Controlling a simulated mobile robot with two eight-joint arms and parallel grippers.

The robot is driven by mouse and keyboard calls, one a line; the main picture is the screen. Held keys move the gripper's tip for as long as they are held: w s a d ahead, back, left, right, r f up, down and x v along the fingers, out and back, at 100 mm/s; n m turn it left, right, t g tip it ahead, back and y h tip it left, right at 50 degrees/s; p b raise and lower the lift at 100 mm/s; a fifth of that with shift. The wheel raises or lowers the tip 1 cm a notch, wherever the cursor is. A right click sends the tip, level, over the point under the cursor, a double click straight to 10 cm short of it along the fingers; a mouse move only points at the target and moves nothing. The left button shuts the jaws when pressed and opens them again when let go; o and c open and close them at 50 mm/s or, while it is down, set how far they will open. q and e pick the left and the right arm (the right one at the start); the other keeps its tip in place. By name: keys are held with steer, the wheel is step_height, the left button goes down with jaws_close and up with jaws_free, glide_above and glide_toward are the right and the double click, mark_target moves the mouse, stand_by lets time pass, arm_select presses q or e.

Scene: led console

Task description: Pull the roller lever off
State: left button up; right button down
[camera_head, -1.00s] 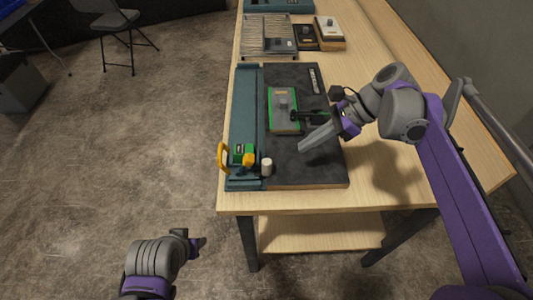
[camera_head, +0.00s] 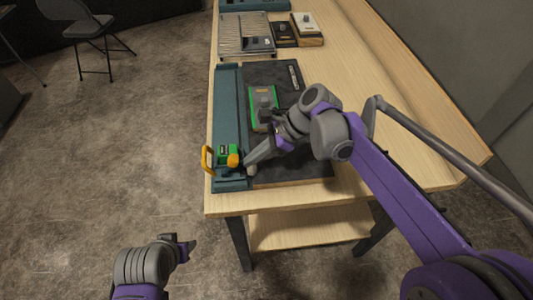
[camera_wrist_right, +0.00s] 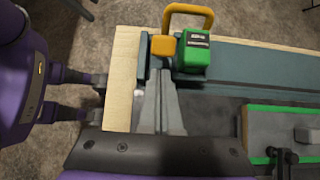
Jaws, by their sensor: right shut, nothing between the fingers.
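A green box with an orange block (camera_head: 233,160) and a yellow loop handle (camera_head: 208,160) stands at the near left of the teal rail. In the right wrist view the green box (camera_wrist_right: 192,52), orange block and yellow loop sit just beyond my fingertips. My right gripper (camera_head: 250,168) is shut and empty, its tips close beside the orange block; contact cannot be told. In the wrist view my right gripper (camera_wrist_right: 160,73) points at that block. A small pale cylinder beside it is mostly hidden by the fingers. My left gripper (camera_head: 190,243) hangs over the floor, its jaws unclear.
The teal rail (camera_head: 228,105) runs along the left of a dark board on the wooden table. A grey panel with a green border (camera_head: 262,98) and black lever lies on the board. Wire rack (camera_head: 240,35) and small boxes stand farther back. The right of the table is clear.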

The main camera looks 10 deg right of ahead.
mark_target(230, 158)
arm_select(q)
steer(key=shift+r, duration=0.1)
arm_select(e)
steer(key=shift+a+r, duration=0.25)
steer(key=shift+a, duration=0.15)
arm_select(q)
steer(key=shift+r, duration=0.15)
arm_select(e)
steer(key=shift+r, duration=0.1)
arm_select(q)
steer(key=shift+w+r+p, duration=0.1)
steer(key=shift+r+p, duration=0.1)
steer(key=shift+p, duration=0.1)
arm_select(e)
steer(key=shift+a+r+h, duration=0.15)
steer(key=shift+a+h, duration=0.05)
steer(key=shift+h, duration=0.2)
